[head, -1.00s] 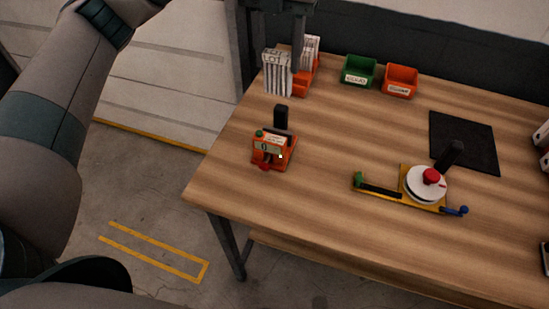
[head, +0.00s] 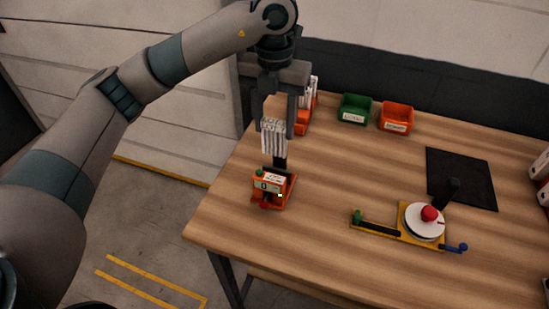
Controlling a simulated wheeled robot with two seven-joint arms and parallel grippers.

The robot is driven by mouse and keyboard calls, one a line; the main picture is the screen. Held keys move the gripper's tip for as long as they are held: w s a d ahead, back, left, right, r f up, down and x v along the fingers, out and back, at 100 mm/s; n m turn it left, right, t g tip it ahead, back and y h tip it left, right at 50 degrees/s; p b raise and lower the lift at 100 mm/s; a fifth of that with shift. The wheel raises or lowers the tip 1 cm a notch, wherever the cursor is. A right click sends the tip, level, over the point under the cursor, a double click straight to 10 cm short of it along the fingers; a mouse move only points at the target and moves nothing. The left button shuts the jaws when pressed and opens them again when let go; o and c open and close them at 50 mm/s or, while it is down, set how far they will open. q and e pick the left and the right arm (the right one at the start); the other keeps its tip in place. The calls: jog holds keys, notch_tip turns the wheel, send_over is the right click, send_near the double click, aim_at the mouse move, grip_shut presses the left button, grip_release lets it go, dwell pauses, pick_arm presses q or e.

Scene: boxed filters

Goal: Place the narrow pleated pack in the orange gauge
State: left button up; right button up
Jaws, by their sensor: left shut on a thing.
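My left gripper (head: 279,117) points down over the left part of the table, shut on a white pleated pack (head: 273,139). The pack hangs upright between the fingers, above and just behind the orange gauge (head: 272,190). The gauge stands near the table's left edge, with a small display, a green knob, a red knob and a dark post behind. The pack's lower end overlaps the post in the picture; I cannot tell whether they touch. My right gripper is not in view.
An orange holder (head: 302,122) with more white packs stands behind my gripper, partly hidden. A green bin (head: 354,109) and an orange bin (head: 396,117) stand at the back. A dark mat (head: 461,178) and a yellow fixture with a white dial (head: 424,222) lie at right. The middle of the table is clear.

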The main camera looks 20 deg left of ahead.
aim_at(275, 150)
pick_arm(q)
notch_tip(275, 150, down, 8)
jog(key=shift+r+p, duration=0.1)
jog(key=shift+p, duration=1.1)
jog(key=shift+f, duration=0.2)
jog(key=shift+f+p, duration=0.75)
jog(key=shift+f, duration=1.15)
jog(key=shift+f, duration=0.15)
jog(key=o, duration=1)
